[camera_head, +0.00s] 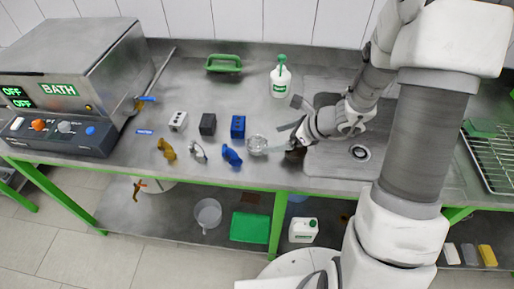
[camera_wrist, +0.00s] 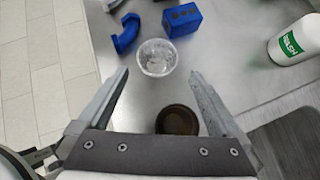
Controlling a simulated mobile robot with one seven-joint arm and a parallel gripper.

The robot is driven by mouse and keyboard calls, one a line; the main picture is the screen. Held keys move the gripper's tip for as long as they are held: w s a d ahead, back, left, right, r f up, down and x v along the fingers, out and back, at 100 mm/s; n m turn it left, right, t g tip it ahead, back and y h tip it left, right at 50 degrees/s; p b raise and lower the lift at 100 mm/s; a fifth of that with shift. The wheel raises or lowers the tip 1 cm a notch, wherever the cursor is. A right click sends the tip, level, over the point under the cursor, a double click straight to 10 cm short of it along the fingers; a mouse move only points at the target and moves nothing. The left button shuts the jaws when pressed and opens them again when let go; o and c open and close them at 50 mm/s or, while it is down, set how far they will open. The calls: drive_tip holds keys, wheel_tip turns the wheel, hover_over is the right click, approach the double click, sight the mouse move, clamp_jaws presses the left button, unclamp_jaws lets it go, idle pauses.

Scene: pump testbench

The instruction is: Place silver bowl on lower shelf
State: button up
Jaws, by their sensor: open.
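A round silver bowl (camera_head: 257,145) stands on the steel tabletop near its front edge, left of my gripper (camera_head: 286,139). In the wrist view the silver bowl (camera_wrist: 157,57) lies just beyond and between the tips of my gripper (camera_wrist: 160,75). The jaws are spread apart with nothing between the tips, and I see no contact with the bowl. A dark brown round dish (camera_wrist: 177,120) sits closer to the palm, below the open jaws. The lower shelf (camera_head: 180,218) runs beneath the table behind green legs.
A blue elbow fitting (camera_head: 231,155) and blue block (camera_head: 238,127) stand left of the bowl. A wash bottle (camera_head: 281,82) is behind, a sink drain (camera_head: 360,153) to the right. The shelf holds a grey bucket (camera_head: 208,213), green box (camera_head: 249,227) and white canister (camera_head: 303,230).

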sight(250, 145)
drive_tip(key=x, duration=0.3)
drive_tip(key=shift+a+f, duration=0.1)
drive_tip(key=x, duration=0.4)
drive_tip(key=shift+s+a, duration=0.1)
drive_tip(key=shift+a, duration=0.15)
drive_tip(key=shift+w+a+f, duration=0.2)
drive_tip(key=shift+w+a, duration=0.1)
drive_tip(key=shift+a, duration=0.05)
drive_tip(key=c, duration=1.4)
